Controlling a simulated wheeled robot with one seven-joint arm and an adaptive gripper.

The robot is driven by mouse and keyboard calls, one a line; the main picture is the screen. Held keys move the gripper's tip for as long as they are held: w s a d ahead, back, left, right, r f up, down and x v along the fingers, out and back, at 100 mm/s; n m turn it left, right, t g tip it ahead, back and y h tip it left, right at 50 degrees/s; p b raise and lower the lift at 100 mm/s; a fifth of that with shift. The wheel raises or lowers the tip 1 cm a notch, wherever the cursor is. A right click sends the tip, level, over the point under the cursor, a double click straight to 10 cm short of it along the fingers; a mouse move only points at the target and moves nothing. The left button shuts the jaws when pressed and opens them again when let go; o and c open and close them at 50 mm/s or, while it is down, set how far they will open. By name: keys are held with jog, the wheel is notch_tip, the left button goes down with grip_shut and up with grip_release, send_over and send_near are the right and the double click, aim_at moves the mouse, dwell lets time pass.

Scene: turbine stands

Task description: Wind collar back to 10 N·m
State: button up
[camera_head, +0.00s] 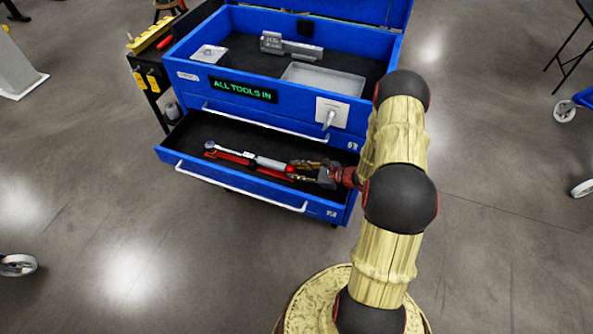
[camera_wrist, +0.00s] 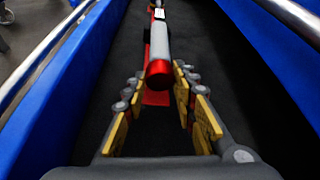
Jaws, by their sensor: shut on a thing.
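A torque wrench (camera_head: 268,163) lies lengthwise in the open lower drawer (camera_head: 240,188) of a blue tool chest, its round head at the left end. In the wrist view its silver handle (camera_wrist: 159,42) runs away from me, and a red collar (camera_wrist: 159,70) forms the near end. My gripper (camera_head: 305,167) reaches in from the right; in the wrist view its yellow-padded fingers (camera_wrist: 158,84) are shut on the red collar end, one on each side. A red holder (camera_wrist: 155,98) lies under the wrench. The torque scale is too small to read.
A green display (camera_head: 243,90) reads "ALL TOOLS IN". Blue drawer walls (camera_wrist: 265,50) rise on both sides of my gripper.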

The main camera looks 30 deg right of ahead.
jog(key=m+g+y+p, duration=0.1)
jog(key=m, duration=0.1)
jog(key=m+y+p, duration=0.1)
jog(key=shift+w+d+m+g+p, duration=0.15)
jog(key=shift+d+m+g+p, duration=0.05)
jog(key=shift+m+g+p, duration=0.2)
jog(key=m+y, duration=0.1)
jog(key=m, duration=0.1)
jog(key=m+g+y, duration=0.1)
jog(key=shift+w+d+f+m+y, duration=0.1)
jog(key=shift+d+m+y, duration=0.05)
jog(key=shift+m+y, duration=0.2)
dwell(0.3)
jog(key=o, duration=1)
jog(key=shift+o, duration=0.8)
